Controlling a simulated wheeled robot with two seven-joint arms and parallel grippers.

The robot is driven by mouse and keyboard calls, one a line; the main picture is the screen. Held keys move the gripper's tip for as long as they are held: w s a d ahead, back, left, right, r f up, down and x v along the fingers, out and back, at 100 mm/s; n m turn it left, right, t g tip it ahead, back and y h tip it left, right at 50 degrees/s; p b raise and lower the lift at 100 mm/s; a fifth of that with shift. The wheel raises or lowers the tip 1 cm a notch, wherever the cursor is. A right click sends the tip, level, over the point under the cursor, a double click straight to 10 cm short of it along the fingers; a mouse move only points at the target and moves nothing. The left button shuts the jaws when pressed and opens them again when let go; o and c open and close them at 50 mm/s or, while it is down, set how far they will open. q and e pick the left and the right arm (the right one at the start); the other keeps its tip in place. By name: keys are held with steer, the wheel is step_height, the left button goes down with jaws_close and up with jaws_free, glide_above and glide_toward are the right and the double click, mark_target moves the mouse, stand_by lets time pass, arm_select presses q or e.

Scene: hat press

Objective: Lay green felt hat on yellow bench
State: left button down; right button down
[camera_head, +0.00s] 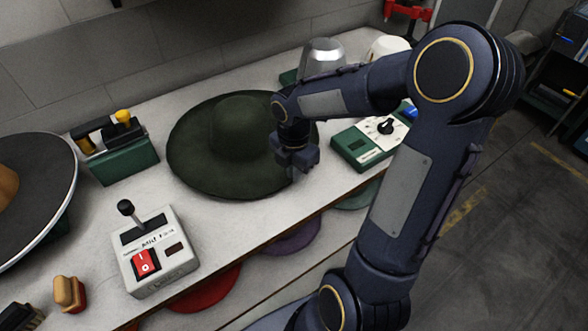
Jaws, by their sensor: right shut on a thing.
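The dark green felt hat (233,125) has a wide round brim and a domed crown. It lies on, or just above, the pale workbench top in the middle of the head view; I cannot tell whether it touches. My right gripper (293,174) is at the right edge of the brim, pointing down, and is shut on the hat's brim. Its fingertips are mostly hidden by the gripper body. My left gripper is not in view. No yellow bench can be made out in this view.
A control box with a lever and red switch (150,250) stands front left. A green tool holder (118,150) is left of the hat. A green-and-white dial box (370,140) stands right. A large black hat form (30,190) is far left. Coloured discs hang below the bench edge.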

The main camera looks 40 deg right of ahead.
steer(key=shift+f, duration=0.1)
steer(key=c, duration=1.5)
jaws_free()
step_height(320, 180, up, 8)
steer(key=shift+f, duration=0.1)
steer(key=shift+s, duration=0.1)
steer(key=s+a+m+t+y, duration=0.1)
steer(key=s+a+m, duration=0.2)
steer(key=m, duration=0.4)
steer(key=s+a+r+m+t+y, duration=0.1)
steer(key=s+a+m+t, duration=0.1)
steer(key=s+a+m, duration=0.2)
steer(key=s+a+r+m+t+y, duration=0.1)
steer(key=s+a+m+t+y, duration=0.1)
steer(key=s+m, duration=0.5)
steer(key=shift+s+a+r+m, duration=0.1)
steer(key=shift+a+m, duration=0.35)
steer(key=shift+m, duration=0.45)
steer(key=shift+s+a+m, duration=0.1)
steer(key=shift+a+m, duration=0.35)
steer(key=shift+m, duration=0.45)
